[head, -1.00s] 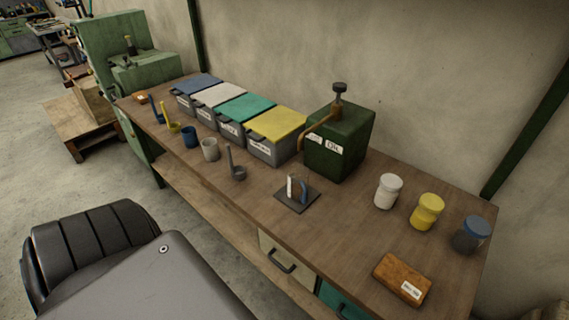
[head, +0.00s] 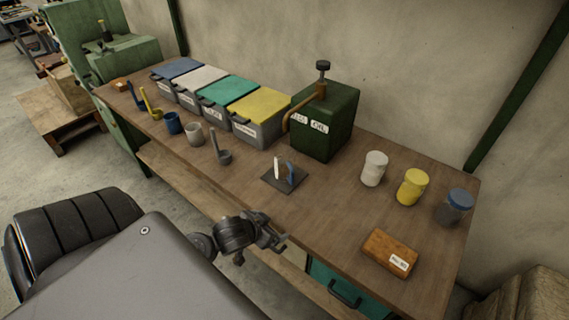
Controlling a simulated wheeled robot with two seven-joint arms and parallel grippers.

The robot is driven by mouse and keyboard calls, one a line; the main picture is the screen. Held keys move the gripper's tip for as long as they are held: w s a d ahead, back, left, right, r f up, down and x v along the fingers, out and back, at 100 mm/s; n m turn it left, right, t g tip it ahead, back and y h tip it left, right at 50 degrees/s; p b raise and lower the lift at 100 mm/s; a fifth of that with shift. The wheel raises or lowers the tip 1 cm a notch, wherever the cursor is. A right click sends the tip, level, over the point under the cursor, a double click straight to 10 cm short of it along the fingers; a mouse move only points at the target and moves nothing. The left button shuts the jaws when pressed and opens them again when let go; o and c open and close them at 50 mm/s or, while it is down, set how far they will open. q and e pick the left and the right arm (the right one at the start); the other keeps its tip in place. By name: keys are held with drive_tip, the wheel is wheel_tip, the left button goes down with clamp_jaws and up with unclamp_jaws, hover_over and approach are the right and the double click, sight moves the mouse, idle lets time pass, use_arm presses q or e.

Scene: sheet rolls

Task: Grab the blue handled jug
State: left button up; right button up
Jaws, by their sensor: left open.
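A small blue jug with a tall upright handle (head: 136,97) stands at the far left end of the workbench, beside a yellow one of like shape (head: 152,105). A grey one (head: 222,154) stands nearer the middle. A blue cup without a visible tall handle (head: 173,124) stands just right of the yellow one. My left gripper (head: 274,237) is open and empty at the bench's front edge, well to the right of the blue jug and nearer to me. My right gripper is out of view.
Lidded bins (head: 256,128) and a green oil box (head: 325,130) line the back of the workbench (head: 330,205). A grey cup (head: 194,135) and a dark stand (head: 284,177) are in front. Jars (head: 411,188) and an orange block (head: 389,252) are at right.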

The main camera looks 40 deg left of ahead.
use_arm(q)
drive_tip(key=w+a+r+t, duration=0.1)
drive_tip(key=w+a, duration=0.1)
drive_tip(key=w+a+r+t, duration=0.1)
drive_tip(key=w+a+r, duration=0.1)
drive_tip(key=w, duration=0.1)
drive_tip(key=w+a+r+t, duration=0.1)
drive_tip(key=w+a+r, duration=0.1)
drive_tip(key=w+a, duration=0.1)
drive_tip(key=shift+h, duration=0.3)
drive_tip(key=t+h, duration=0.1)
drive_tip(key=t, duration=0.1)
approach(288, 153)
drive_tip(key=a, duration=0.1)
drive_tip(key=shift+f+p+x, duration=0.15)
drive_tip(key=shift+x, duration=1.5)
drive_tip(key=shift+f+p+x, duration=0.15)
drive_tip(key=shift+x, duration=1.45)
drive_tip(key=shift+w, duration=0.2)
drive_tip(key=p+x, duration=0.1)
drive_tip(key=x, duration=0.2)
drive_tip(key=shift+w+f, duration=0.2)
drive_tip(key=shift+w, duration=0.05)
drive_tip(key=shift+w+f, duration=0.3)
drive_tip(key=shift+w, duration=0.15)
drive_tip(key=shift+c, duration=0.7)
drive_tip(key=c, duration=1)
